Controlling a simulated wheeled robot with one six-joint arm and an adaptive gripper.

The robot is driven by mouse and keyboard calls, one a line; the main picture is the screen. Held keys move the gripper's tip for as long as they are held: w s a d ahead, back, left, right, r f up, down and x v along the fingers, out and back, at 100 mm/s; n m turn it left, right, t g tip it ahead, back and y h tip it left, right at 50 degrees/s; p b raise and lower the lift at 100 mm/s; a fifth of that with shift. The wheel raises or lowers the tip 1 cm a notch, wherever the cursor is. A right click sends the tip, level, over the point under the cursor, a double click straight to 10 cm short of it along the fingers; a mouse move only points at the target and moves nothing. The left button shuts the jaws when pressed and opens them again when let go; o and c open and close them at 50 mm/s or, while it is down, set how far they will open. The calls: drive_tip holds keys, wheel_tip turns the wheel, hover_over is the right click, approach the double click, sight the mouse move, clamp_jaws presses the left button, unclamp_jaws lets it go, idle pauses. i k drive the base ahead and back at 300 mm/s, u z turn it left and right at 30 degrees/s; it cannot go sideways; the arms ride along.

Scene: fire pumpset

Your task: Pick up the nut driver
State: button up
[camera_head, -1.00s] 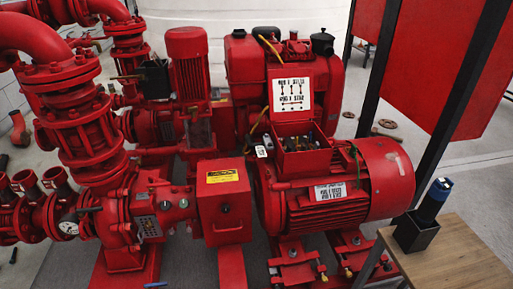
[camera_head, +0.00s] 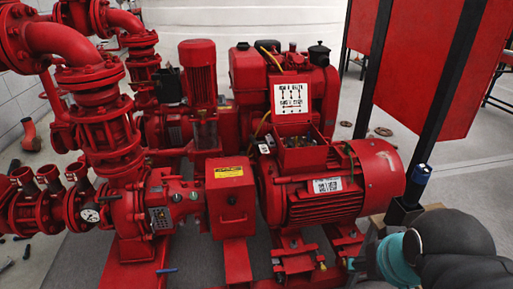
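A small tool with a blue end (camera_head: 167,271) lies low in the head view, on or beside the red base at the left. It may be the nut driver, but it is too small to tell. A blue cylinder with a dark top (camera_head: 420,181) stands upright in a black holder (camera_head: 401,213) at the right; I cannot tell if it is a tool. My arm, dark grey with a teal ring, fills the lower right corner. My gripper is not in view.
A wooden table (camera_head: 432,207) is mostly hidden behind my arm. A dark post (camera_head: 440,110) and red panel stand at the right.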

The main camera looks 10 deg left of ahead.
sight(418, 182)
drive_tip(key=u, duration=0.25)
drive_tip(key=i, duration=0.5)
drive_tip(key=u, duration=0.1)
drive_tip(key=k, duration=0.5)
drive_tip(key=z, duration=2.1)
drive_tip(key=k, duration=0.7)
drive_tip(key=u, duration=0.8)
drive_tip(key=i, duration=1.05)
